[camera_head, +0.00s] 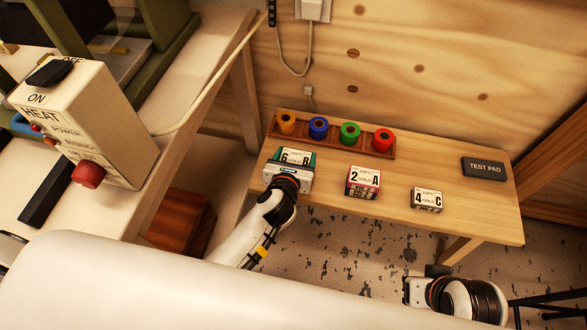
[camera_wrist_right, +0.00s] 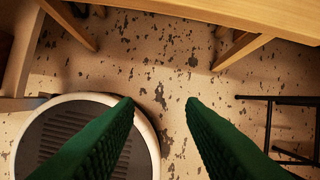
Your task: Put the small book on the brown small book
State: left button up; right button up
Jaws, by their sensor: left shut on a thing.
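Three small labelled blocks stand on the wooden bench; I cannot tell for sure which ones the task calls books. The "6 B" block (camera_head: 295,157) is at the left, with teal-green at its sides. My left gripper (camera_head: 289,172) is shut on it from the near side, and the fingers partly hide it. The "2 A" block (camera_head: 363,182), with reddish-brown edges, stands to its right. The "4 C" block (camera_head: 426,199), with dark sides, is farther right. My right gripper (camera_wrist_right: 160,103) is open and empty, with green fingers over the floor, away from the blocks.
A wooden rack (camera_head: 336,141) with orange, blue, green and red rolls stands along the bench's back. A dark "TEST PAD" (camera_head: 484,169) lies at the right. A heater box (camera_head: 85,120) is on the left table. Bench space (camera_head: 445,165) between rack and pad is clear.

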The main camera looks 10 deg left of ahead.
pick_arm(q)
jog(key=shift+f, duration=0.5)
jog(key=shift+f+b, duration=0.4)
jog(key=shift+f, duration=0.1)
notch_tip(320, 180, down, 2)
jog(key=shift+f+b, duration=0.15)
jog(key=shift+b, duration=0.45)
pick_arm(e)
jog(key=w+t, duration=0.1)
jog(key=w+a, duration=0.1)
jog(key=w, duration=0.1)
jog(key=w+t, duration=0.1)
jog(key=shift+w+a+f+t+y, duration=0.2)
jog(key=shift+f+t+y, duration=0.1)
jog(key=shift+f, duration=0.1)
pick_arm(q)
jog(key=shift+f, duration=0.1)
pick_arm(e)
jog(key=shift+w, duration=0.1)
pick_arm(q)
jog(key=shift+f, duration=0.1)
jog(key=o, duration=1)
pick_arm(e)
jog(key=shift+w+r, duration=0.1)
jog(key=shift+w, duration=0.1)
